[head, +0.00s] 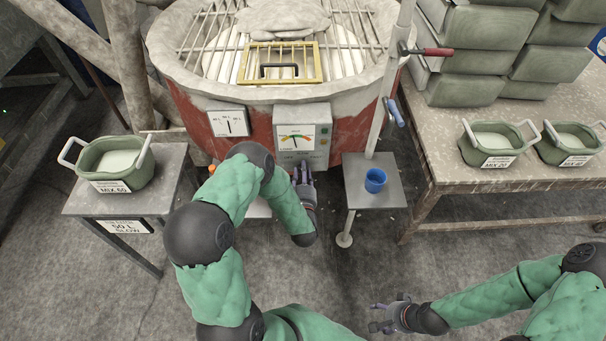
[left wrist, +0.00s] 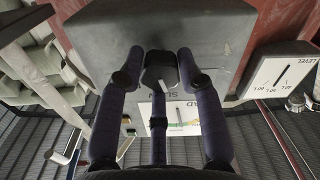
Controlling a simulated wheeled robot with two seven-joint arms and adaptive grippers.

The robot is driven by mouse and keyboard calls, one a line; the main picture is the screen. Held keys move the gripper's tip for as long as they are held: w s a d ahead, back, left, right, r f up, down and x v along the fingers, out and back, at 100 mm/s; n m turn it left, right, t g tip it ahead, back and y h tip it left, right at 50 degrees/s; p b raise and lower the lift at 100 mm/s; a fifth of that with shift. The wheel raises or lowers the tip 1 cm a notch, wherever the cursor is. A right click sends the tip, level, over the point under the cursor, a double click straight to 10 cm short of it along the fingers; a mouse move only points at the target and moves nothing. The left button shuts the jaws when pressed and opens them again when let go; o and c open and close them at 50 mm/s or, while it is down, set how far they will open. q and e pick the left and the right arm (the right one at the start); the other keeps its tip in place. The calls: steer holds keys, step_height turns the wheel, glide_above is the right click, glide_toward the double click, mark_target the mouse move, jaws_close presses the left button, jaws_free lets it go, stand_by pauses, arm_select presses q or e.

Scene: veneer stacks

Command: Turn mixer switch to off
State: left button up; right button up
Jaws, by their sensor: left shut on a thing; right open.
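The mixer (head: 190,115) is a large red drum with a grey rim. A grey control box (head: 303,112) with a coloured load gauge is on its front. In the left wrist view the mixer switch (left wrist: 160,72) is a dark knob on the grey box (left wrist: 215,35). My left gripper (head: 303,172) is below the box front, and in the left wrist view its fingers (left wrist: 160,80) are shut on the knob, one on each side. Part of the lettering by the knob is covered, so its setting cannot be read. My right gripper (head: 380,318) is open and empty, low over the floor.
A level gauge (head: 228,122) is left of the control box. A small stand with a blue cup (head: 375,181) and a pole is close on the right. Green tubs stand on the left table (head: 75,205) and right bench (head: 440,150).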

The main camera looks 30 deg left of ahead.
arm_select(q)
steer(key=n+b, duration=0.1)
steer(key=n, duration=0.1)
steer(key=n+b, duration=0.1)
steer(key=n, duration=0.2)
steer(key=shift+w+a+r, duration=0.1)
steer(key=shift+a+r, duration=0.05)
steer(key=shift+r, duration=0.05)
steer(key=shift+n, duration=0.4)
steer(key=o, duration=1.1)
steer(key=shift+a, duration=0.1)
steer(key=shift+o, duration=0.2)
steer(key=shift+f, duration=0.1)
steer(key=v, duration=1.2)
